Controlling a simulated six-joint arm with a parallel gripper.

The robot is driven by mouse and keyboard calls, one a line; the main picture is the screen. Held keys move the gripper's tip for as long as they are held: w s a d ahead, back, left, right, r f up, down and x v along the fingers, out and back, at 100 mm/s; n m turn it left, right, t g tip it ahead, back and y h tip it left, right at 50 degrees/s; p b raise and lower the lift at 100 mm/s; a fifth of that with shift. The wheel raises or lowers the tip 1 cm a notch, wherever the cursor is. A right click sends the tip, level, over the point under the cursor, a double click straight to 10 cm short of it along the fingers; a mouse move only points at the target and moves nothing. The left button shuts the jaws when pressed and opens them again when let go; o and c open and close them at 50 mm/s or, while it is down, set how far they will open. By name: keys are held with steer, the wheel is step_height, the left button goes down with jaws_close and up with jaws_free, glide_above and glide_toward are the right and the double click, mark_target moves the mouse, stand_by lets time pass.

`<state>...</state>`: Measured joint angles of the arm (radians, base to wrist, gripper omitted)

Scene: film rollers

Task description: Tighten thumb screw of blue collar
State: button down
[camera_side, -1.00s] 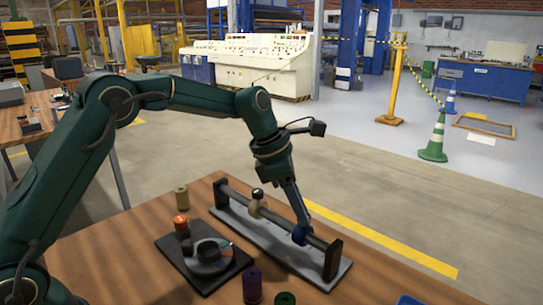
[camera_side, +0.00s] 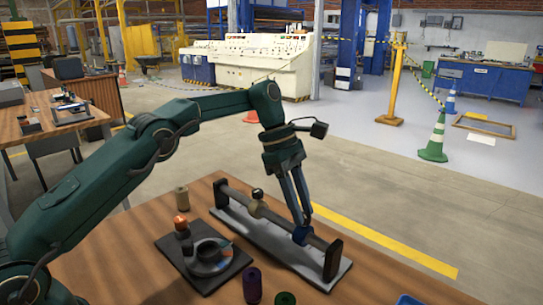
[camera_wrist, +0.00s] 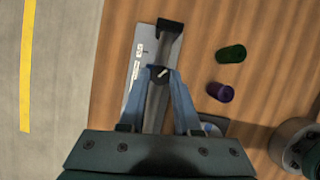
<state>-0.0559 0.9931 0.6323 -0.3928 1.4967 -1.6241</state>
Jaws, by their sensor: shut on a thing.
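The blue collar (camera_side: 301,236) sits around a dark horizontal bar toward its near right end. My gripper (camera_side: 304,221) points down at the top of this collar. In the wrist view, a dark thumb screw (camera_wrist: 160,73) with a white mark is between my fingertips (camera_wrist: 160,76), and they are shut on it. The blue collar itself is mostly hidden by the fingers there.
The bar (camera_side: 280,221) stands between end posts on a grey plate (camera_side: 262,242). Left of it is a dark tray (camera_side: 205,285) with a round dial. A blue bin edge (camera_side: 408,300) shows front right.

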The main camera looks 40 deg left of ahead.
steer(key=shift+r+m, duration=0.1)
steer(key=shift+m, duration=0.4)
stand_by(0.3)
steer(key=c, duration=0.6)
jaws_free()
steer(key=shift+n, duration=0.9)
